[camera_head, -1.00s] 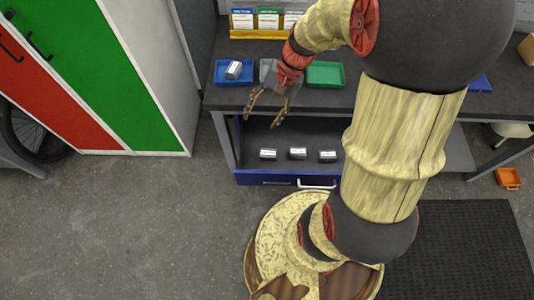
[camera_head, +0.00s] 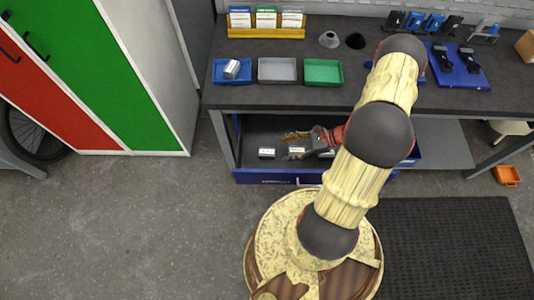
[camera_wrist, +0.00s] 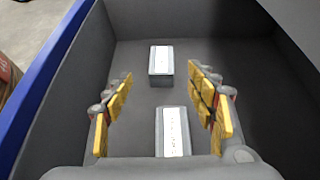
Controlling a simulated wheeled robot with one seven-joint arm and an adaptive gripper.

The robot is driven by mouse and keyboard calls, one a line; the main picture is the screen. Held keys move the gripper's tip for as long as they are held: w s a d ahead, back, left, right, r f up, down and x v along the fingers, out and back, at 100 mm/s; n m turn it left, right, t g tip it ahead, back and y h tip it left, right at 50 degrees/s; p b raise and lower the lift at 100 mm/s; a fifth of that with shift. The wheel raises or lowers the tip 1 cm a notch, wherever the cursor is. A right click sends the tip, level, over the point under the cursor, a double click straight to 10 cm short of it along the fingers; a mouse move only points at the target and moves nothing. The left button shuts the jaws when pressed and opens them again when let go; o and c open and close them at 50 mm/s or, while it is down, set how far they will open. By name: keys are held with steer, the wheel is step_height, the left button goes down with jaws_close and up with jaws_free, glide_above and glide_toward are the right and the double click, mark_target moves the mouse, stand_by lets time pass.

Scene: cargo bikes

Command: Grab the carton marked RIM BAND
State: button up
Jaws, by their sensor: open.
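Small grey cartons with white top labels lie in the open drawer (camera_head: 250,180). The left carton (camera_head: 267,153) stands clear; in the wrist view it looks to be the farther carton (camera_wrist: 161,62), beyond my fingertips. The middle carton (camera_head: 297,152) is by my gripper (camera_head: 289,147); it seems to be the nearer carton (camera_wrist: 173,130) in the wrist view, low between the fingers. My gripper (camera_wrist: 160,85) is open, with a gap to each side of that carton. A third carton is mostly hidden by my gripper. The labels are too small to read, so I cannot tell which is RIM BAND.
The workbench overhangs the drawer's back. On it are a blue tray (camera_head: 218,78) with another carton (camera_head: 232,69), an empty grey tray (camera_head: 277,70) and an empty green tray (camera_head: 323,72). The drawer's blue front wall (camera_wrist: 40,75) runs along the left in the wrist view.

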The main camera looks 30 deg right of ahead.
mark_target(268, 152)
steer(key=b+x, duration=0.1)
steer(key=x, duration=0.3)
steer(key=b+x, duration=0.1)
steer(key=x, duration=0.2)
steer(key=shift+w+a, duration=0.25)
steer(key=shift+w, duration=0.15)
steer(key=shift+r, duration=0.1)
steer(key=c, duration=0.3)
steer(key=c, duration=1)
